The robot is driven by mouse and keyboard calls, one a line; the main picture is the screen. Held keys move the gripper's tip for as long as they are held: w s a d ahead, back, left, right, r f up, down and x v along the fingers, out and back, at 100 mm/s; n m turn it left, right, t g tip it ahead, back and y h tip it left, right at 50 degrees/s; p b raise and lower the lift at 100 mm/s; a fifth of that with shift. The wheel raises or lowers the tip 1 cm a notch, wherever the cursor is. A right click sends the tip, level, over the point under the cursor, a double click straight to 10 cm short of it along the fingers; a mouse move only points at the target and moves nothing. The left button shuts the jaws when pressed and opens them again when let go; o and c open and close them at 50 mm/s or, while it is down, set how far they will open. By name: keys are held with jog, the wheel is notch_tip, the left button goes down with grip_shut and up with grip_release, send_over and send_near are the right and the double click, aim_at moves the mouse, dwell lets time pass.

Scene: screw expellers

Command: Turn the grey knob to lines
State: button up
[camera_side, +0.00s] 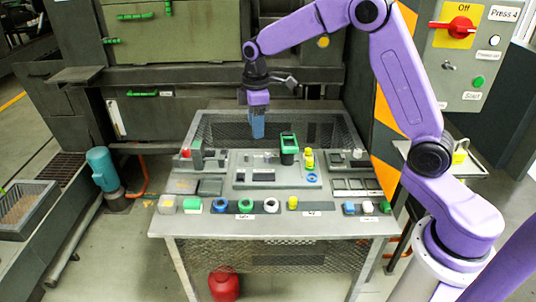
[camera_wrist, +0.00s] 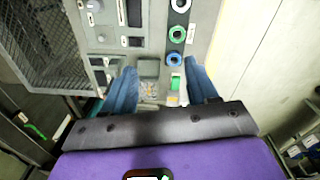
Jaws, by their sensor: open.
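My gripper (camera_side: 257,126) hangs pointing down above the back left part of the workbench in the side view. Its two blue fingers are apart in the wrist view (camera_wrist: 161,86), with nothing held between them. A small grey knob-like switch (camera_side: 448,66) sits on the upright green panel at the right, far from my gripper. Small grey fittings (camera_side: 197,152) also stand at the bench's back left. I cannot tell which of these is the task's knob. No line marks can be made out at this size.
The metal bench (camera_side: 170,226) has a front row with a blue ring (camera_side: 220,205), a green ring (camera_side: 246,205), a white ring (camera_side: 271,205) and small blocks. A green container (camera_side: 289,150) and a yellow part (camera_side: 308,160) stand on the raised plate. Mesh (camera_wrist: 42,42) borders the bench.

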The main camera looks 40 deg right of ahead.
jog(key=w+d+f, duration=0.3)
jog(key=w+d, duration=0.2)
send_near(268, 155)
notch_tip(268, 155, down, 9)
jog(key=shift+w+a+f, duration=0.1)
dwell(0.3)
jog(key=c, duration=1.1)
